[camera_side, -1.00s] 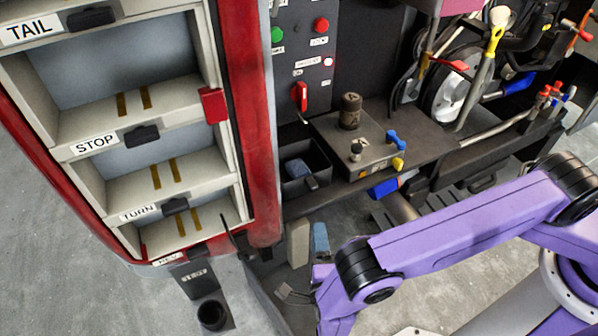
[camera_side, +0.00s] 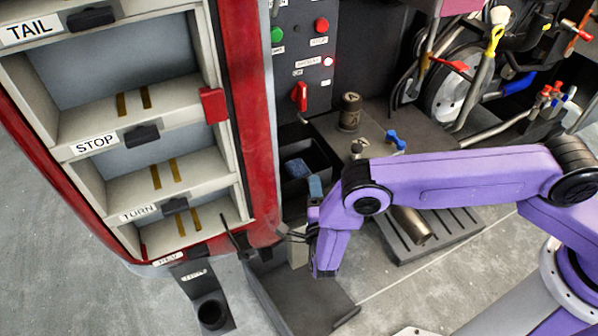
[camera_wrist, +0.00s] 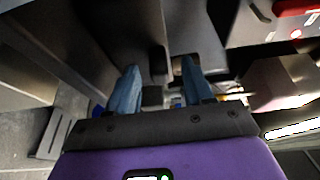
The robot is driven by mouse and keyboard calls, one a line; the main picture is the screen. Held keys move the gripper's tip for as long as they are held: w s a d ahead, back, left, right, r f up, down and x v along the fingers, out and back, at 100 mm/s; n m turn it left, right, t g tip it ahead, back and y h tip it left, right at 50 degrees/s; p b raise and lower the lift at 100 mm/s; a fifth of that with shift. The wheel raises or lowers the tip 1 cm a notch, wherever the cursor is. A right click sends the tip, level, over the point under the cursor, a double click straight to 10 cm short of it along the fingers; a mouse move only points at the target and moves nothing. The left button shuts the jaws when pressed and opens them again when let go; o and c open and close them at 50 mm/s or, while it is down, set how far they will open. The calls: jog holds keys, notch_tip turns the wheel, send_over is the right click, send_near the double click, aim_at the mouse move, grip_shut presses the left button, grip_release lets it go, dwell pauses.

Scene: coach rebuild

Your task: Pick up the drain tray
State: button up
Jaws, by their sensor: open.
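A dark slotted tray (camera_side: 432,236) lies low under the metal pipe at the centre right of the side view. It looks like the drain tray, but I cannot be sure. A slotted dark piece (camera_wrist: 48,135), perhaps the same tray, shows at the left of the wrist view. My gripper (camera_side: 287,234) is left of this tray, beside the red column, with its fingers towards the left. In the wrist view my gripper (camera_wrist: 162,75) shows two blue-grey fingers spread apart, with no object clearly held between them. My arm covers part of the bench and the tray's surroundings.
A dark open bin (camera_side: 325,160) with a blue item stands above my gripper. The red column (camera_side: 255,130) and the labelled shelves (camera_side: 110,150) are close on the left. A dark flat panel (camera_side: 285,300) lies below. Bare floor (camera_side: 400,285) shows at lower right.

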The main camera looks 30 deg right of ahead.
jog(key=shift+w+d, duration=0.25)
jog(key=shift+w, duration=0.35)
grip_shut()
jog(key=shift+r, duration=0.1)
